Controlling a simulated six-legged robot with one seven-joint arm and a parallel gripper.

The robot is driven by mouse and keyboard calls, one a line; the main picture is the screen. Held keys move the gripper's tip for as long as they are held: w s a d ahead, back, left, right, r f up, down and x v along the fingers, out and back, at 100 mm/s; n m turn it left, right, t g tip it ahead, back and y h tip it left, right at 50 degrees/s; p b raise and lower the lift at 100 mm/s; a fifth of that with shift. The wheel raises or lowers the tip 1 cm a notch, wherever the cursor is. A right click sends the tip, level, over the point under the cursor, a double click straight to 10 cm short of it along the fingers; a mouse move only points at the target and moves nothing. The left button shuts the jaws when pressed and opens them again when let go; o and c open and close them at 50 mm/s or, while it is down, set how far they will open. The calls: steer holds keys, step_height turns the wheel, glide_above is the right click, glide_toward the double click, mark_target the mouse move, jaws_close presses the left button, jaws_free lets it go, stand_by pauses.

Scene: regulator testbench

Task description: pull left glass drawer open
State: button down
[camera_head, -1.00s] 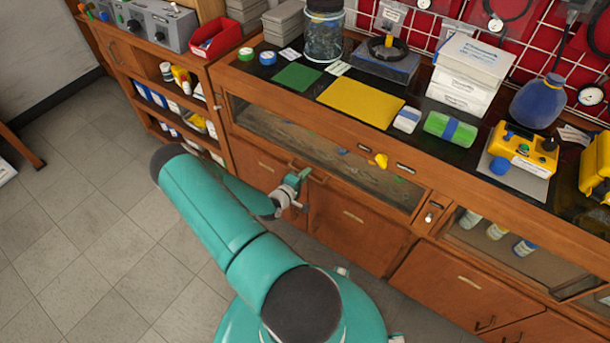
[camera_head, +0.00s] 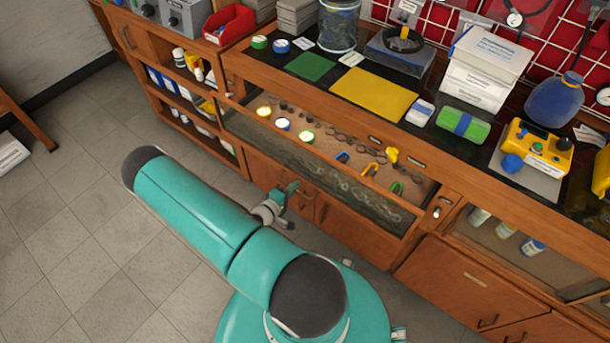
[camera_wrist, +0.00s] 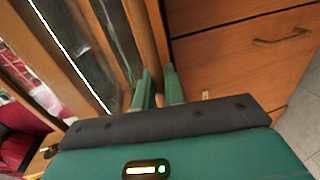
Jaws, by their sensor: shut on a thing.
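The left glass drawer (camera_head: 335,183) stands out from the wooden bench, with its glass front towards me and its inside showing from above. In it lie round gauges (camera_head: 283,124), dark rings (camera_head: 340,137) and coloured shackle-like pieces (camera_head: 370,170). My gripper (camera_head: 287,196) is at the drawer's lower front edge, left of its middle. In the wrist view, my gripper's two green fingers (camera_wrist: 158,88) are on either side of the wooden drawer edge (camera_wrist: 154,35), shut on the drawer front. The exact grip is partly hidden.
Wooden cupboard doors (camera_head: 345,222) lie under the drawer. An open shelf unit (camera_head: 185,92) stands at left. The right glass case (camera_head: 500,240) holds bottles. The black worktop carries a yellow mat (camera_head: 372,95) and white boxes (camera_head: 480,68).

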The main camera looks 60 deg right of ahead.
steer(key=f+v, duration=0.2)
steer(key=v, duration=0.9)
steer(key=shift+a, duration=0.4)
steer(key=shift+w, duration=0.15)
steer(key=c, duration=1.6)
jaws_free()
steer(key=shift+o, duration=0.2)
steer(key=shift+a, duration=0.1)
steer(key=v, duration=1.3)
steer(key=shift+a, duration=0.3)
